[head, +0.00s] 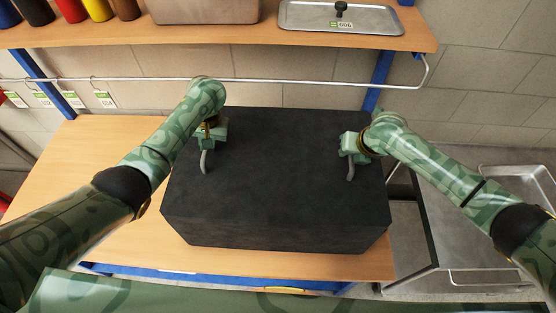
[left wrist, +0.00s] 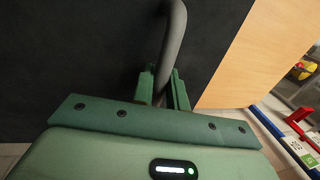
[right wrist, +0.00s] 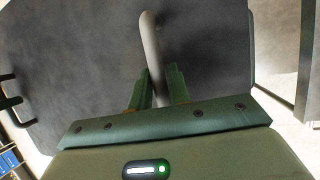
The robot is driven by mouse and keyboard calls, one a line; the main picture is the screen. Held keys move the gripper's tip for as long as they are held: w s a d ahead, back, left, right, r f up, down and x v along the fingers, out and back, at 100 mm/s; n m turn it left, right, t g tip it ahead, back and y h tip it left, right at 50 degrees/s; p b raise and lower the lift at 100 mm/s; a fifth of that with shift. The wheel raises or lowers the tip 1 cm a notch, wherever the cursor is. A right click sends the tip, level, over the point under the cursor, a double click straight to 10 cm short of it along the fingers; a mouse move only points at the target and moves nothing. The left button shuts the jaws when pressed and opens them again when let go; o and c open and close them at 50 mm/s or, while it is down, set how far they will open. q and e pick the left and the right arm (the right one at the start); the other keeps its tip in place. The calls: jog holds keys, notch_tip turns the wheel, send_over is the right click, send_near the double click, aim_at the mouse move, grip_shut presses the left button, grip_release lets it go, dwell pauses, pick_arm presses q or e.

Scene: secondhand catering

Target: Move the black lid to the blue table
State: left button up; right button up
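The black lid (head: 275,190) is a large dark block with a flat top, over the wooden top (head: 90,180) of the table with a blue frame (head: 210,277). I cannot tell if it touches the table. A grey curved handle (head: 205,164) stands at its left side and another grey handle (head: 351,172) at its right. My left gripper (left wrist: 162,88) is shut on the left handle, which passes between its fingers. My right gripper (right wrist: 157,88) is shut on the right handle in the same way.
A wooden shelf (head: 230,37) hangs above with a metal pan and a metal tray lid (head: 340,20) with a black knob. A metal rail (head: 300,83) runs below it. A metal cart (head: 470,215) stands at the right. Bare wood shows left of the black lid.

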pick_arm(q)
grip_shut()
pick_arm(e)
grip_shut()
pick_arm(q)
jog(key=shift+r, duration=0.1)
pick_arm(e)
jog(key=shift+r, duration=0.1)
